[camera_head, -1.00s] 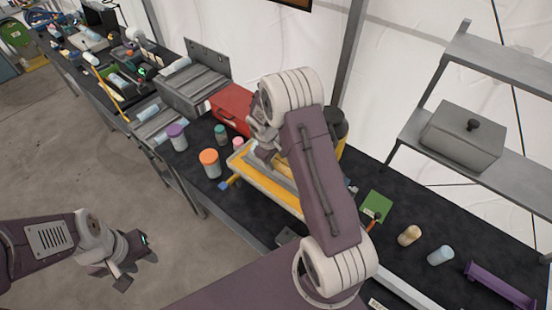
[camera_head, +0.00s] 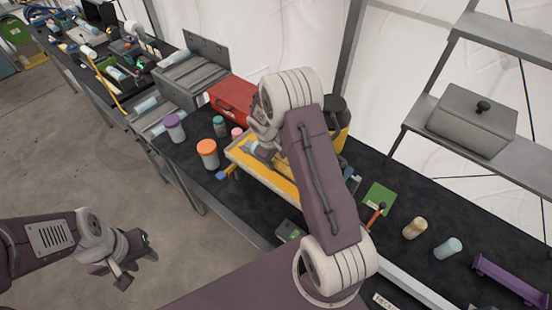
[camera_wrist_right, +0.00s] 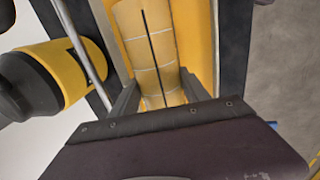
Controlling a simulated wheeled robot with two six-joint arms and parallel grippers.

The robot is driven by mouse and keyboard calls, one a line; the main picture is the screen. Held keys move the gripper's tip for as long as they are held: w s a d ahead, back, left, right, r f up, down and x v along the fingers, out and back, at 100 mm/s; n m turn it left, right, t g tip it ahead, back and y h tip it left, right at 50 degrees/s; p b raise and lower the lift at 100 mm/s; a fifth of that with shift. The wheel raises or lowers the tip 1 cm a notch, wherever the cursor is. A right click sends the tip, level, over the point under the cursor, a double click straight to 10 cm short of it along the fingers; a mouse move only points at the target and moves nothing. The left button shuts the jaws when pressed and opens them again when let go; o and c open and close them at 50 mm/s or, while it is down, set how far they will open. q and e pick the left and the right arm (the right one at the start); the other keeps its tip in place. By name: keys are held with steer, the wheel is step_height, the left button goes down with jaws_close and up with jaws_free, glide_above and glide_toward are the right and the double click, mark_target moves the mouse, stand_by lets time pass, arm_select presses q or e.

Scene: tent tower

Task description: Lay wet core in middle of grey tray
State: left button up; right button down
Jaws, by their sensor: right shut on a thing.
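A tan cylindrical core (camera_wrist_right: 147,45) with a dark line along it and pale cross bands lies between the fingers of my right gripper (camera_wrist_right: 160,95) in the right wrist view. My right gripper is shut on it, over a pale-rimmed yellow tray (camera_head: 280,186). I cannot tell whether the core touches that tray. In the head view my right gripper (camera_head: 263,150) is partly hidden by its own arm. A grey ridged tray (camera_head: 192,78) stands farther back along the bench. My left gripper (camera_head: 135,262) is open and empty over the floor, away from the bench.
A red box (camera_head: 235,99) stands behind the yellow tray. Jars with orange (camera_head: 207,153), purple (camera_head: 174,128) and green (camera_head: 219,126) lids stand left of it. A yellow-and-black container (camera_wrist_right: 70,75) is close beside my right gripper. A shelf holds a grey lidded box (camera_head: 472,122).

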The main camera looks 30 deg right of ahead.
steer(key=shift+s+f, duration=0.25)
steer(key=shift+c, duration=2.3)
jaws_free()
steer(key=shift+s, duration=0.1)
steer(key=shift+f, duration=0.1)
steer(key=b+v, duration=0.1)
steer(key=v, duration=0.5)
steer(key=b+v, duration=0.1)
steer(key=v, duration=0.2)
steer(key=shift+w+b, duration=0.25)
steer(key=shift+b, duration=0.05)
steer(key=shift+r, duration=0.45)
steer(key=shift+w+d, duration=0.1)
